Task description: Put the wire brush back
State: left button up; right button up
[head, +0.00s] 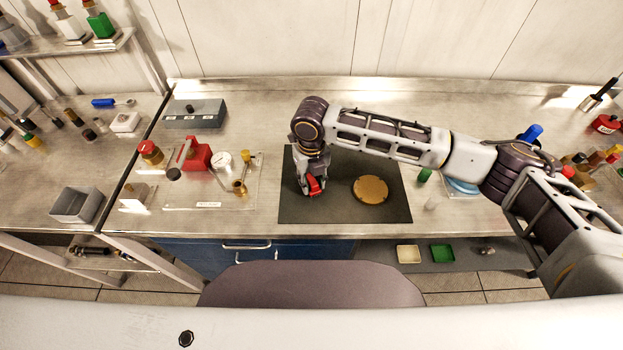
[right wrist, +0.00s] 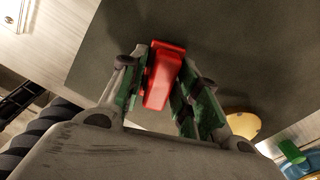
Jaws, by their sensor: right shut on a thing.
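My right gripper (head: 309,187) reaches down over the dark mat (head: 343,212) on the bench. It is shut on a red tapered piece (head: 315,184), which I take to be the wire brush; no bristles show. In the right wrist view the red piece (right wrist: 163,78) sits between the green-padded fingers (right wrist: 158,95), low over or on the mat; I cannot tell whether it touches. A round tan disc (head: 370,189) lies on the mat to the right of the gripper. My left gripper is out of view.
Left of the mat, a clear plate (head: 205,202) carries a red part (head: 196,154) and fittings. A grey box (head: 194,114) stands behind it, and an open grey bin (head: 77,204) at far left. Coloured items crowd the right end. The bench behind the mat is mostly clear.

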aim_at(311, 179)
jog(key=shift+f, duration=0.1)
jog(key=o, duration=1)
jog(key=shift+r+b, duration=0.55)
jog(key=shift+r, duration=5.55)
